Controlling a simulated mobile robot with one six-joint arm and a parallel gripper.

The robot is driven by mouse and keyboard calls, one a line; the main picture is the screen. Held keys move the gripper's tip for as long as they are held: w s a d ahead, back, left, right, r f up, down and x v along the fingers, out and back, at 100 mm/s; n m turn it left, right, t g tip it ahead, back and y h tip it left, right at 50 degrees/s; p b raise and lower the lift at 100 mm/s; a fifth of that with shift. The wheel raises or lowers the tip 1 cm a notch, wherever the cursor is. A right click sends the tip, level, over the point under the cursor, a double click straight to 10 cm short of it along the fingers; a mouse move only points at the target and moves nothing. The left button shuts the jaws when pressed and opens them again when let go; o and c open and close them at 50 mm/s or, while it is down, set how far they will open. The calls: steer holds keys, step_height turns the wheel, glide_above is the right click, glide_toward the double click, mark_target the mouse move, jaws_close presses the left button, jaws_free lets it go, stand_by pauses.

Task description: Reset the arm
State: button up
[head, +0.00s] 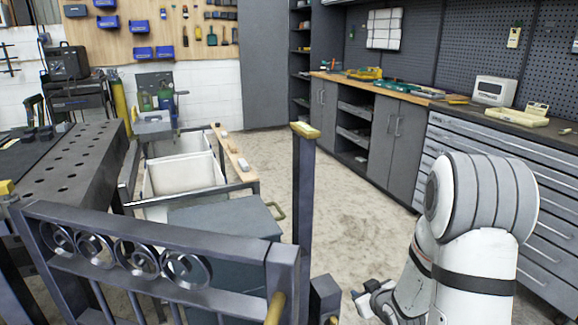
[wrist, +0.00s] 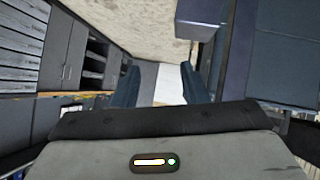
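My gripper (head: 372,298) is low at the bottom right of the head view, partly hidden by my white arm. In the wrist view my gripper (wrist: 158,88) has its two dark fingers spread apart with nothing between them. The dark metal scroll gate (head: 160,235) with ring ornaments fills the lower left of the head view, left of my gripper and apart from it. A brass-coloured bar (head: 275,308) shows near its right end. A dark post (head: 303,195) with a brass cap stands behind that end. Whether the gate is latched cannot be told.
A perforated steel table (head: 70,165) stands at the left, with white bins (head: 185,175) and a dark cabinet (head: 228,222) behind the gate. Grey drawers (head: 545,205) and a workbench line the right. Bare floor (head: 310,160) lies open in the middle.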

steer(key=s+r+m+g+h+p, duration=0.1)
steer(key=s+r+p, duration=0.15)
steer(key=r, duration=0.55)
steer(key=s+r+m+g+h+p, duration=0.15)
steer(key=r+p, duration=0.25)
steer(key=r, duration=0.4)
steer(key=s+a+r+m+g+p, duration=0.1)
steer(key=s+a+r+g+p, duration=0.1)
steer(key=s+r+p, duration=0.4)
steer(key=s+a+r+m+g+p, duration=0.1)
steer(key=s+a+r+g+p, duration=0.2)
steer(key=s+r+p, duration=0.4)
steer(key=s+r, duration=0.8)
steer(key=r, duration=0.2)
steer(key=shift+s+a+m+g+y, duration=0.25)
steer(key=shift+a+m+g+y, duration=0.1)
